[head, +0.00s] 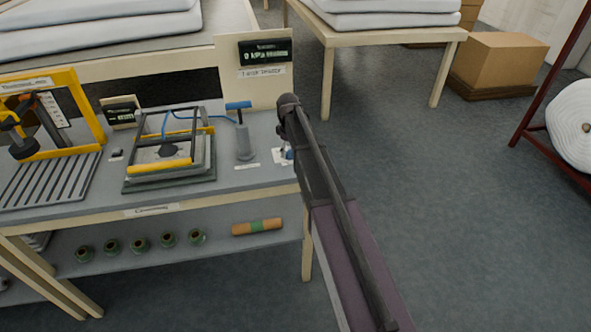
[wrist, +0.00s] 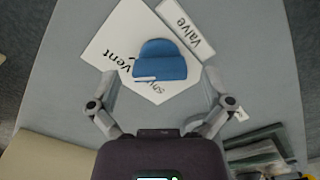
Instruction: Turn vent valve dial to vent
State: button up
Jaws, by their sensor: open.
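The vent valve dial (wrist: 162,58) is a blue rounded knob on a white label plate (wrist: 107,42) in the wrist view. A short white mark sits at its lower left edge. The word "vent" is printed left of the dial, and another word below it is partly hidden. A separate tag (wrist: 186,27) reads "Valve". My gripper (wrist: 161,78) is open and empty, with one finger on each side of the dial and gaps between. In the head view my arm covers most of the dial; only a small blue bit (head: 289,153) shows.
The grey bench (head: 222,178) carries a framed press-like fixture (head: 170,165) and a grey pump with a blue handle (head: 243,142) left of the dial. A display board (head: 262,85) stands behind. A lower shelf holds several green rolls. Open floor lies to the right.

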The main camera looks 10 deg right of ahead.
aim_at(289, 150)
jog(key=shift+n, duration=0.4)
jog(key=shift+n, duration=1.4)
jog(key=n, duration=0.3)
jog(key=shift+n, duration=0.4)
jog(key=shift+r+n, duration=0.15)
jog(key=shift+n, duration=0.15)
notch_tip(289, 150, up, 14)
jog(key=p, duration=1.4)
jog(key=s+f+m+b, duration=0.9)
jog(key=s+f+b, duration=0.1)
jog(key=s, duration=0.4)
jog(key=s+f+m+b, duration=0.8)
jog(key=s+f+b, duration=0.3)
jog(key=s, duration=0.4)
jog(key=shift+s+d+f+m, duration=0.15)
jog(key=shift+s+m, duration=0.05)
jog(key=shift+m, duration=0.2)
notch_tip(289, 150, up, 10)
jog(key=p, duration=1)
